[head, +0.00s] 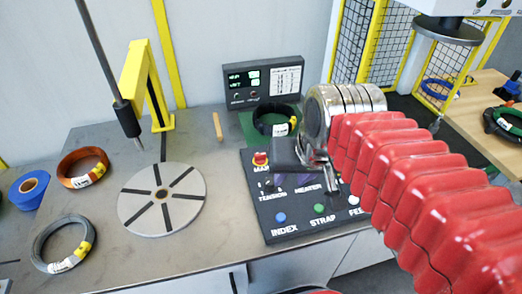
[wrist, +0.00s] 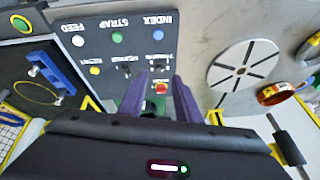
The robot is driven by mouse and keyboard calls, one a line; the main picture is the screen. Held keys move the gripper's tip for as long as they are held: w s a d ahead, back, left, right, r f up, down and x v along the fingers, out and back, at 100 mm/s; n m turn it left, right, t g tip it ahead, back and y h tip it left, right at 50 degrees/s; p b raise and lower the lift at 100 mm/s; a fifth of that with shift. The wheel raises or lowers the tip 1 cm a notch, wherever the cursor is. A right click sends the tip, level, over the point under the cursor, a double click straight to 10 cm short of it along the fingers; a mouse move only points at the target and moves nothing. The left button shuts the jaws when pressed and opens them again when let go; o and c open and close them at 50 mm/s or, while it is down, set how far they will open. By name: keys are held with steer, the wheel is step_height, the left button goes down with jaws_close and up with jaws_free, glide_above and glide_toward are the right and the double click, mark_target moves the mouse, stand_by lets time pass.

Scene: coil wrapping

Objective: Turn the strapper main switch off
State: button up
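The strapper's dark control panel (head: 283,225) lies on the grey bench, with its labels upside down in the wrist view. The main switch (head: 260,159) is a red knob on a yellow base at the panel's upper left, its label partly covered. It also shows in the wrist view (wrist: 161,88), framed between my two purple fingers. My gripper (wrist: 160,77) is open with nothing seen in its grasp. I cannot tell whether a finger touches the knob, or how the knob is turned.
TENSION and HEATER knobs and blue, green and white buttons share the panel. A display box (head: 264,82) and a black coil (head: 275,119) stand behind. A slotted turntable (head: 162,198), a copper coil (head: 83,167) and a grey coil (head: 63,243) are at left.

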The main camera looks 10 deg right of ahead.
steer(key=w+d+r+m+g+y, duration=0.1)
steer(key=w+r+m+g+y, duration=0.1)
steer(key=w+m, duration=0.7)
steer(key=m+g+y, duration=0.2)
steer(key=m+g, duration=0.1)
steer(key=m, duration=0.4)
glide_toward(260, 154)
steer(key=d+v, duration=0.1)
steer(key=v, duration=0.5)
steer(key=shift+s+a+f, duration=0.1)
steer(key=shift+a+f, duration=0.2)
steer(key=x, duration=1.4)
steer(key=shift+a+r, duration=0.1)
steer(key=shift+a, duration=0.05)
jaws_close()
steer(key=shift+a, duration=0.25)
steer(key=shift+d, duration=0.2)
